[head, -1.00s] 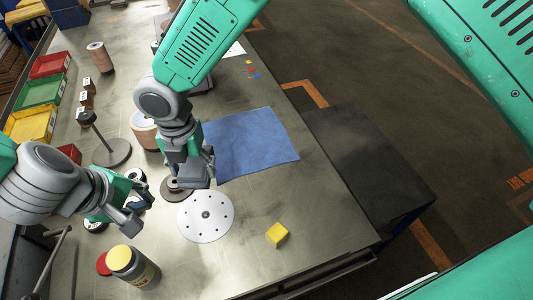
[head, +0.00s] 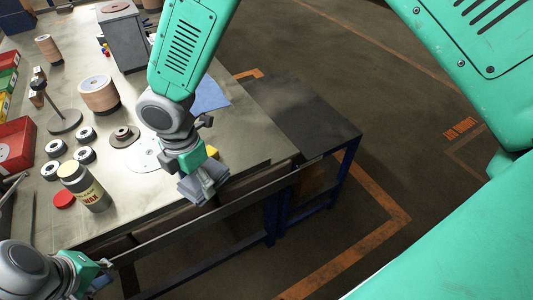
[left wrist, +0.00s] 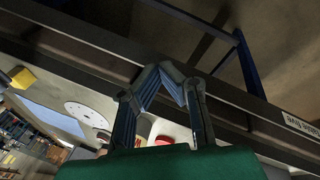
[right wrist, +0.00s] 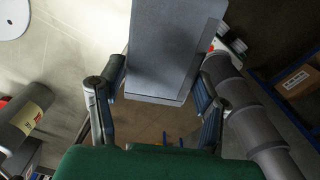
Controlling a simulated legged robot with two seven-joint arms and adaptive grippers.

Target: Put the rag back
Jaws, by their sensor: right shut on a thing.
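A blue cloth (head: 210,95) lies flat on the table behind the right arm, partly hidden. My left gripper (head: 92,272) is low in front of the table edge, apart from everything. In the left wrist view its fingertips (left wrist: 162,75) meet with nothing between them.
On the table (head: 215,130) are a white disc (head: 146,154), a yellow block (head: 212,152), a wax can (head: 84,187), a red lid (head: 64,199), several small rings and a post stand (head: 64,121). A dark lower bench (head: 300,110) adjoins the right side.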

